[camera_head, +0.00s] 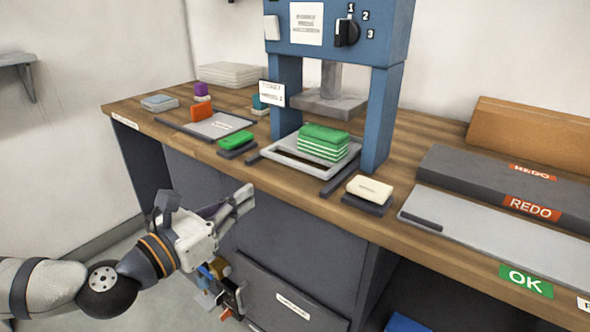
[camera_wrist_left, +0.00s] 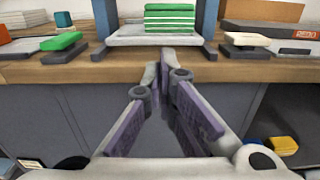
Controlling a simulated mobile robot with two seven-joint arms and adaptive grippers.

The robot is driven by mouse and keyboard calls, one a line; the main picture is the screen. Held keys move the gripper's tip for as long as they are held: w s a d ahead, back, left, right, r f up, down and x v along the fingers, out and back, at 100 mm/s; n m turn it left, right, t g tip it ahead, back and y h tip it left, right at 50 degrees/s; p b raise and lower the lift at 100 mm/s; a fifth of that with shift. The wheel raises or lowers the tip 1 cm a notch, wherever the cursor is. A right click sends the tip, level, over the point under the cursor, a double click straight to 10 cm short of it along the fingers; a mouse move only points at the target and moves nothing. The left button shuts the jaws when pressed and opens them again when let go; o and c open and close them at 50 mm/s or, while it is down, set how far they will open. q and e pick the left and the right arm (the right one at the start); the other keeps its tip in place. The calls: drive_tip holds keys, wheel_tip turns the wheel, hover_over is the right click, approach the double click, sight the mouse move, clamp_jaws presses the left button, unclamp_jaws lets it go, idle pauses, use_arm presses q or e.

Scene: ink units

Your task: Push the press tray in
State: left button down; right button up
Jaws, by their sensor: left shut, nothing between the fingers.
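The press tray (camera_head: 290,155) is a light grey tray sticking out at the front of the blue press (camera_head: 377,115), between dark rails. A green and white striped stack (camera_head: 322,143) sits on it. The tray (camera_wrist_left: 155,41) and stack (camera_wrist_left: 169,18) also show at the top of the left wrist view. My left gripper (camera_head: 248,197) is shut and empty, in front of the bench edge and below the tray, apart from it. In the wrist view its fingertips (camera_wrist_left: 164,66) point toward the tray's front. My right gripper is not in view.
A green pad (camera_head: 236,138) lies left of the tray and a cream block on a dark base (camera_head: 368,190) lies right. A grey panel with an OK label (camera_head: 480,243) lies further right on the wooden bench (camera_head: 408,215). A drawer front (camera_head: 290,295) is below.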

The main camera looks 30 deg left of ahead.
use_arm(q)
drive_tip(key=b, duration=0.4)
approach(294, 163)
drive_tip(key=f, duration=0.1)
drive_tip(key=w, duration=0.5)
drive_tip(key=w+d+r, duration=0.1)
drive_tip(key=w, duration=0.1)
drive_tip(key=shift+w, duration=0.3)
drive_tip(key=shift+s+r, duration=0.1)
drive_tip(key=shift+s, duration=0.15)
drive_tip(key=shift+w, duration=0.2)
drive_tip(key=w+b, duration=0.2)
drive_tip(key=w, duration=0.1)
drive_tip(key=shift+w+d+f, duration=0.1)
drive_tip(key=shift+w+f, duration=0.15)
drive_tip(key=shift+f, duration=0.15)
drive_tip(key=shift+r, duration=0.4)
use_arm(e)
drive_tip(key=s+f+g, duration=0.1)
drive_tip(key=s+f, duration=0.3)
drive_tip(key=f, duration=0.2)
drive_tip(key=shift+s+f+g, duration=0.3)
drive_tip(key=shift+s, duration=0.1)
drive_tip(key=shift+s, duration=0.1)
